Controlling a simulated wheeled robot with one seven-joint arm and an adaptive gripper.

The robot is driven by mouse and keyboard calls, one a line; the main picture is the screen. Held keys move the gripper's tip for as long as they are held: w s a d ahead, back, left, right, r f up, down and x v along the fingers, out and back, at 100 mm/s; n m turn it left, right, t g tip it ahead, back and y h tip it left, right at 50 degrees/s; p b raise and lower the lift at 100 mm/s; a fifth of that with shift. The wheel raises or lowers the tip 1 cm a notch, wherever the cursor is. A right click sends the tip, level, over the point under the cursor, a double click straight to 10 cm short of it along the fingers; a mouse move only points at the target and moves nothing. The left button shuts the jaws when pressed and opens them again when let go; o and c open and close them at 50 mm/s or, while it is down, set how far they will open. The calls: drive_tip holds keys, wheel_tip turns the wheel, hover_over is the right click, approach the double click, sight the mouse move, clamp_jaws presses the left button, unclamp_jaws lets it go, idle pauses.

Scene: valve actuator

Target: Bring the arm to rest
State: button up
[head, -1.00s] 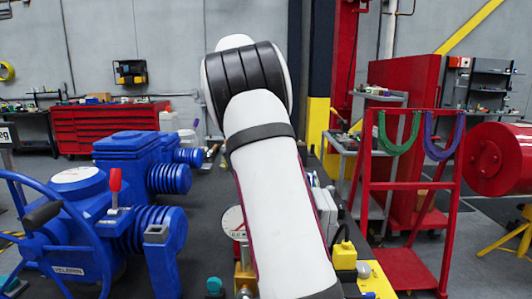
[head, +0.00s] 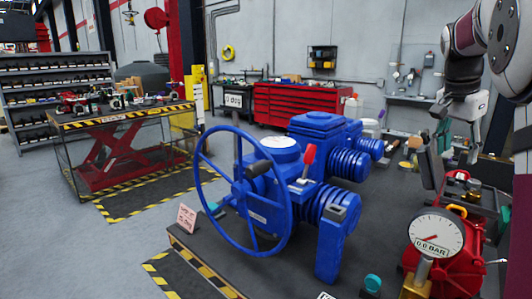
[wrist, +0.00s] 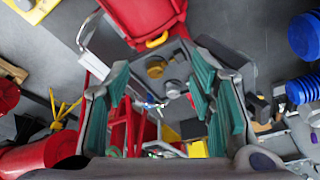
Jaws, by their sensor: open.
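My gripper (head: 452,155) is at the right of the head view, hanging from my white and dark arm (head: 465,55). It is above the bench, right of the blue valve actuator (head: 318,135). In the wrist view my gripper (wrist: 160,85) shows its two teal-padded fingers spread wide, with nothing held between them. The actuator has a blue handwheel (head: 203,178) on its left and a red lever (head: 308,160) on top. Part of my arm is cut off by the right picture edge.
A pressure gauge (head: 437,233) reading about 0.0 BAR stands at the bench's front right, by a red housing (head: 405,258). A red tool cabinet (head: 300,108) is at the back wall. A lift table (head: 125,117) stands at the left. The floor between it and the bench is clear.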

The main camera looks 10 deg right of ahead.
drive_tip(key=s+a+n+t+y+p, duration=0.1)
drive_tip(key=s+a+n, duration=0.4)
drive_tip(key=a, duration=0.5)
drive_tip(key=s+a+n+t+y, duration=0.1)
drive_tip(key=s+a+n, duration=0.2)
drive_tip(key=s+a, duration=0.55)
drive_tip(key=s+a+f+n, duration=0.4)
drive_tip(key=s+a, duration=0.2)
drive_tip(key=a, duration=0.1)
drive_tip(key=s+a+f+n+t+y+p, duration=0.1)
drive_tip(key=s+a+f+n, duration=0.3)
drive_tip(key=s+a, duration=0.3)
drive_tip(key=shift+f, duration=0.25)
drive_tip(key=shift+r, duration=0.1)
